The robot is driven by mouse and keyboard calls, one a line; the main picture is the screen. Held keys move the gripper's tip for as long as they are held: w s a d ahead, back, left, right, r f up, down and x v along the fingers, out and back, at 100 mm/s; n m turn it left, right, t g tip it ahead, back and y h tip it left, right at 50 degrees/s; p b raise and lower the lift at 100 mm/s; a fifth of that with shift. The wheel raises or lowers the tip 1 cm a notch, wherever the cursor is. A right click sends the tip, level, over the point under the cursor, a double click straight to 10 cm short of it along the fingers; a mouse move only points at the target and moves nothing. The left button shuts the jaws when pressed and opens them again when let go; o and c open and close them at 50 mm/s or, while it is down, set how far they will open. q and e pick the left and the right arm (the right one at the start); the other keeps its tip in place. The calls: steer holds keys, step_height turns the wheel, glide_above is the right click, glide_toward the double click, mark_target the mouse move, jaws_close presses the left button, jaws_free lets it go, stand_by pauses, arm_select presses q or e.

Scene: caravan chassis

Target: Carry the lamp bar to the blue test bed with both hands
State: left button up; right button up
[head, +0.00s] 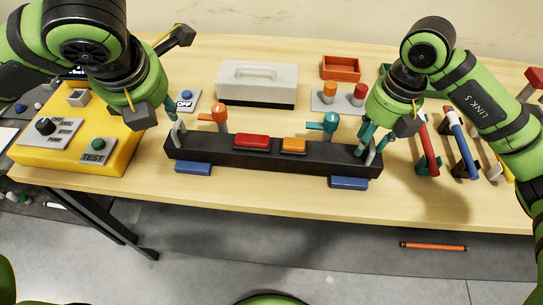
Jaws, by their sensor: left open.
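The lamp bar (325,157) is a long dark bar with a red lamp (252,141) and an orange lamp (293,145) on it. It lies across two blue blocks (193,168) (349,183), which show at its front edge near each end and look like the blue test bed. I cannot tell whether it fully rests on them. My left gripper (177,132) is open at the bar's left end. My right gripper (373,146) has its teal fingers around the bar's right end; their grip on it is unclear.
An orange-handled clamp (220,115) and a teal-handled one (322,122) stand behind the bar. A yellow control box (120,150) is at left. A white case (257,82) and red tray (341,67) stand behind. Racked tools (462,145) stand at right.

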steer(key=shift+r, duration=0.25)
step_height(320, 180, up, 12)
steer(key=d, duration=0.1)
steer(key=shift+s+f, duration=0.15)
steer(key=shift+f, duration=0.1)
stand_by(0.4)
